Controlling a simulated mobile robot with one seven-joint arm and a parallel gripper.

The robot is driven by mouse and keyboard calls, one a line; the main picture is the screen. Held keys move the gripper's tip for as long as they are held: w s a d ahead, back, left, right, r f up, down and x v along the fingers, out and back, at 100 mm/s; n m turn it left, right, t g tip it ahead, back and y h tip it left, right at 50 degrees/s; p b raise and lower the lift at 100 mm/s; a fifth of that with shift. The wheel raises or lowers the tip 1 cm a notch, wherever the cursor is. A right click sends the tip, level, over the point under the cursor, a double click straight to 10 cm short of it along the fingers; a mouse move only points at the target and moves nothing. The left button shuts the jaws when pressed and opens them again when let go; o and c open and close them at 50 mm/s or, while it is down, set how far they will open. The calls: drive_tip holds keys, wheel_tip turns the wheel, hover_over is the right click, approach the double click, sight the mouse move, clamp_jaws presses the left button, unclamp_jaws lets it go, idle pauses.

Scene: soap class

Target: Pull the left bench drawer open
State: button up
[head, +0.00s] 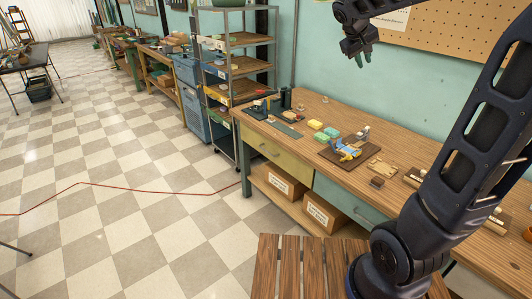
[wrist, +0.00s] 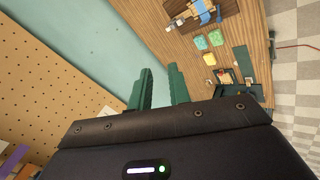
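The left bench drawer (head: 291,166) has a yellow front and a metal handle (head: 268,151), and it looks shut below the wooden bench top in the head view. A pale green drawer (head: 335,197) with a similar handle is to its right, partly behind my arm. My gripper (head: 362,60) is raised high above the bench, near the wall and far from the yellow drawer. In the wrist view my gripper's two green fingers (wrist: 160,74) stand apart with nothing between them. The drawer fronts do not show in the wrist view.
The bench top (head: 420,160) carries green and yellow soap bars (head: 320,127), a board with a blue and yellow object (head: 346,150), and small tools. Cardboard boxes (head: 277,181) sit on the shelf below. A slatted wooden surface (head: 290,270) is in front.

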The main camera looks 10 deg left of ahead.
drive_tip(key=w+a+f+n+t+h, duration=0.15)
drive_tip(key=w+a+n+t, duration=0.25)
drive_tip(key=w+a, duration=1.15)
drive_tip(key=w+a+f+n+t, duration=0.2)
drive_tip(key=w+a+t, duration=0.15)
drive_tip(key=a, duration=0.85)
drive_tip(key=w+a+f+n+t, duration=0.2)
drive_tip(key=w+a, duration=0.2)
drive_tip(key=a, duration=0.8)
approach(266, 151)
drive_tip(key=shift+g+y, duration=0.25)
drive_tip(key=shift+y, duration=0.1)
drive_tip(key=x, duration=1)
drive_tip(key=shift+w+d+r, duration=0.1)
drive_tip(key=shift+w+d, duration=0.05)
drive_tip(key=shift+w, duration=0.15)
drive_tip(key=shift+c, duration=0.5)
clamp_jaws()
